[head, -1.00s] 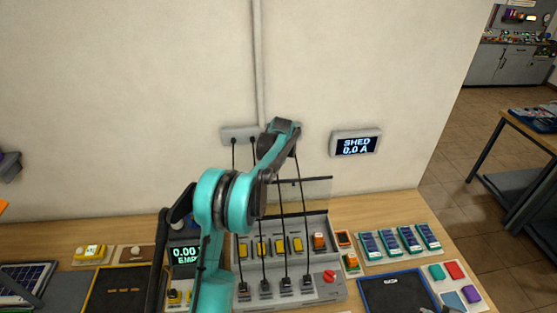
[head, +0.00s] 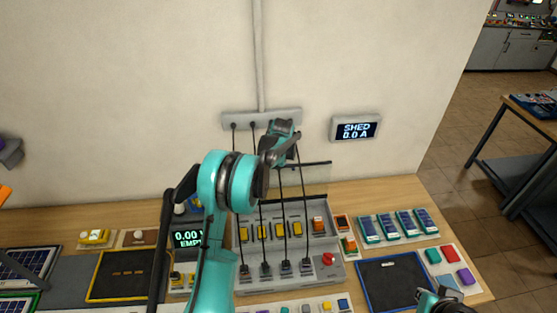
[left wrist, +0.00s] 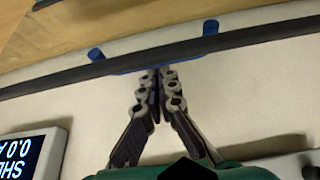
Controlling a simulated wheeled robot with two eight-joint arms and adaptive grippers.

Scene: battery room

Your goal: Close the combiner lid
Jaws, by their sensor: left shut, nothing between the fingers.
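The combiner box (head: 330,272) stands open on the bench, with yellow and orange switches and a red knob. Its lid (head: 318,178) is raised at the back edge, a see-through panel with a dark top rim. My left gripper (head: 291,150) is high near the lid, its tips hard to make out in the head view. In the left wrist view the shut, empty fingers (left wrist: 157,72) point at a dark bar (left wrist: 220,43) that looks like the lid rim, with blue tabs. Contact cannot be told. My right gripper (head: 440,298) is at the lower right, its jaws unclear.
Black cables hang from a wall socket strip (head: 262,118) down to the box, close to my left arm. A wall display (head: 355,129) reads SHED 0.0 A. A black tray (head: 392,280) and small solar panels (head: 398,226) lie to the right.

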